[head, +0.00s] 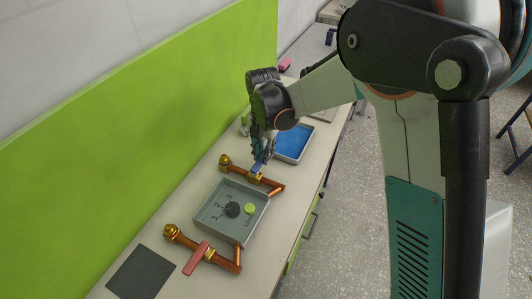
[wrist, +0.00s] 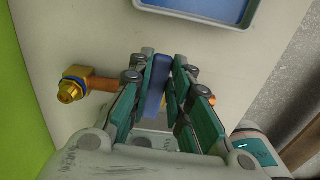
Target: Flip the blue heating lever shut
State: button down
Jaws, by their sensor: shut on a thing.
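The blue lever (head: 258,167) sits on the far copper pipe (head: 273,184), beyond the grey tray. My gripper (head: 263,151) reaches down from above with its fingers at the lever. In the wrist view the blue lever (wrist: 157,86) stands between the two green-padded fingers (wrist: 160,98) of my gripper, which is shut on it. The lever lies across the line of the pipe there. The brass pipe end (wrist: 71,89) shows to the left. The fingers hide most of the valve body and the lever's exact tilt.
A second copper pipe with a red lever (head: 196,258) and a dark mat (head: 141,272) are nearer still. A blue-bottomed tray (head: 294,143) stands beyond my gripper; a green wall (head: 130,140) runs left.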

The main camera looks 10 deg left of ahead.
jog(key=shift+a+n, duration=0.2)
jog(key=shift+n, duration=0.2)
jog(key=c, duration=1.5)
grip_release()
jog(key=shift+w, duration=0.1)
notch_tip(320, 180, up, 12)
